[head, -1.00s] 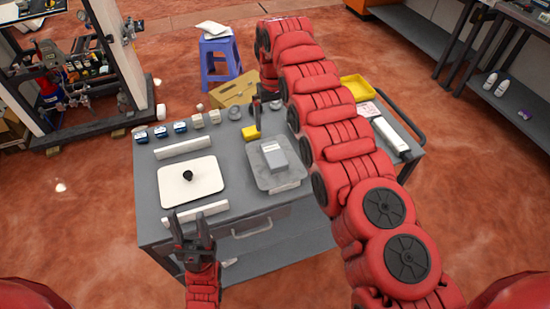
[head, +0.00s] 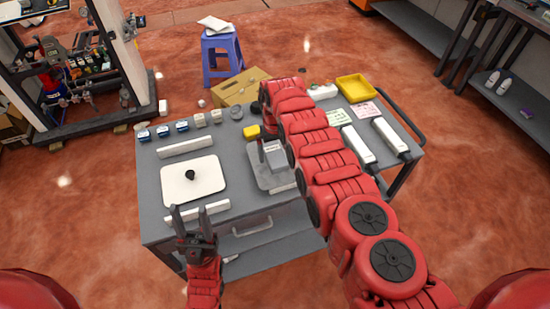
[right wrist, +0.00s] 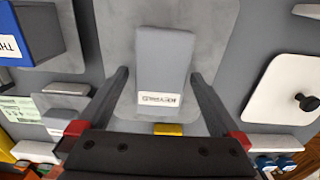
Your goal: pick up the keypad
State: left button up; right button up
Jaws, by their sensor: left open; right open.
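A grey block with a white label, likely the keypad, lies on a grey plate (head: 262,180) on the workbench; I cannot read the label surely. The block (head: 273,156) is partly hidden by my right arm in the head view. In the right wrist view the block (right wrist: 165,62) lies between the open fingers of my right gripper (right wrist: 159,75), with a gap on each side. In the head view my right gripper (head: 262,142) is over the block. My left gripper (head: 189,212) is open and empty at the bench's front left edge.
A white plate with a black knob (head: 209,172) lies left, between white bars (head: 185,147). A yellow tray (head: 356,87) and white units (head: 390,135) are right. A blue box (right wrist: 32,35) shows in the wrist view.

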jog(key=shift+s, duration=0.15)
jog(key=shift+f+b, duration=0.2)
jog(key=shift+b, duration=0.1)
jog(key=shift+r, duration=0.1)
jog(key=shift+c, duration=0.2)
jog(key=c, duration=1.4)
